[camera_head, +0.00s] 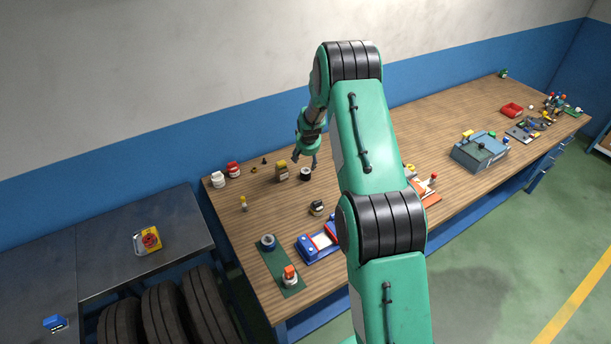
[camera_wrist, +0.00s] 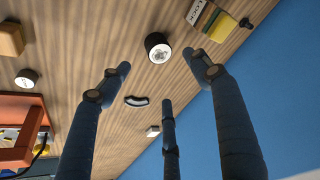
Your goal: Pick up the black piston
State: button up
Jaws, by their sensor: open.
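A short black cylinder with a pale metallic top, which looks like the black piston (camera_head: 305,174), stands upright on the wooden workbench. In the wrist view the black piston (camera_wrist: 157,47) lies just beyond my fingertips, near the gap between the two upper fingers. My gripper (camera_head: 306,158) hangs above the bench, close to the piston. Its three blue fingers are spread and empty in the wrist view (camera_wrist: 161,76). The fingers appear apart from the piston; the exact height above it is hard to tell.
A yellow-topped block (camera_head: 281,172) stands left of the piston. In the wrist view are a small black-sided cylinder (camera_wrist: 27,80), a curved black piece (camera_wrist: 136,101) and an orange frame (camera_wrist: 14,154). A blue wall (camera_head: 270,117) runs behind the workbench (camera_head: 232,218).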

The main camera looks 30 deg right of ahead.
aim_at(306, 171)
jog(key=shift+f, duration=0.15)
jog(key=shift+p+x, duration=0.3)
jog(key=shift+x, duration=3.85)
jog(key=shift+w, duration=0.1)
jog(key=shift+p+x, duration=0.5)
jog(key=shift+x, duration=2.1)
jog(key=shift+d, duration=0.1)
jog(key=c, duration=1.2)
jog(key=shift+r+b, duration=0.6)
jog(key=shift+r, duration=4.45)
